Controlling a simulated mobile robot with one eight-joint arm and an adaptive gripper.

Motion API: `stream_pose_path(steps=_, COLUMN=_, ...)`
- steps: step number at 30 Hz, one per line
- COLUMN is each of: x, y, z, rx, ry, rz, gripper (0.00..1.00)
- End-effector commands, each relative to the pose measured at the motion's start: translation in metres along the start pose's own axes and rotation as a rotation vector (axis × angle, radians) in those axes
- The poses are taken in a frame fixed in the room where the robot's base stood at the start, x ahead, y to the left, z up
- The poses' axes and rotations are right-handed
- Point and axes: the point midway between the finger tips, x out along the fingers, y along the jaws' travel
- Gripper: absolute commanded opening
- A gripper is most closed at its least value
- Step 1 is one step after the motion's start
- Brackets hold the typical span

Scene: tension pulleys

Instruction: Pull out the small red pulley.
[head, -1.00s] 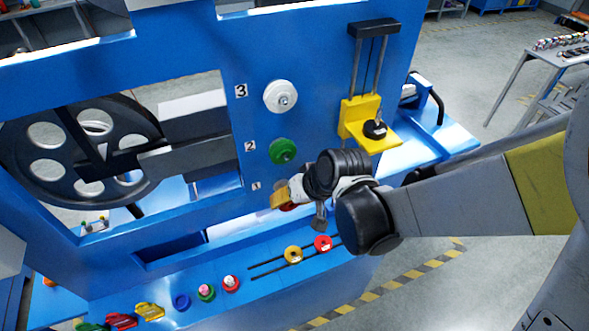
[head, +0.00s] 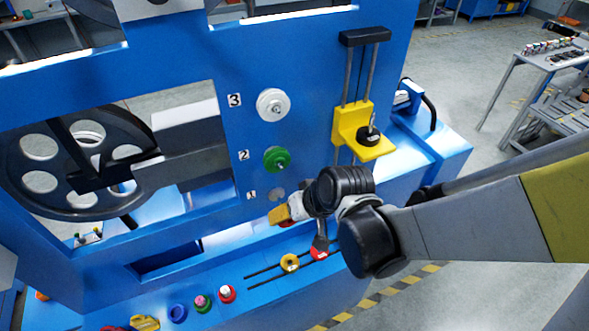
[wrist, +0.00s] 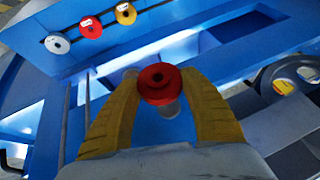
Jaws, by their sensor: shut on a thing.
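The small red pulley (wrist: 157,83) sits between the yellow fingertips of my gripper (wrist: 160,95) in the wrist view, its dark central hole facing the camera. My gripper is shut on it. In the head view, only a sliver of red (head: 288,224) shows beside my gripper (head: 280,214), which is in front of the blue panel near label 1. A silver disc (head: 278,195) shows on the panel just above the gripper. A silver cylinder (wrist: 169,108) shows by the pulley in the wrist view; I cannot tell whether they touch.
A green pulley (head: 277,159) and a white pulley (head: 273,104) are mounted above, at labels 2 and 3. A yellow sliding bracket (head: 362,135) stands to the right. Yellow (head: 290,263) and red (head: 319,254) pulleys sit on the slotted ledge below.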

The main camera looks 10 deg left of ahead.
Motion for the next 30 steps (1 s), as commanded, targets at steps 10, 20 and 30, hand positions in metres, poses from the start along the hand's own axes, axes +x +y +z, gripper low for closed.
stream_pose_path(steps=10, x=-0.001, y=0.0, z=0.002, rx=0.0, ry=0.0, rz=0.0, gripper=0.18)
stream_pose_path(steps=20, x=-0.014, y=0.002, z=0.025, rx=0.0, ry=0.0, rz=0.0, gripper=0.18)
stream_pose_path(steps=30, x=-0.019, y=0.002, z=0.035, rx=0.0, ry=0.0, rz=0.0, gripper=0.18)
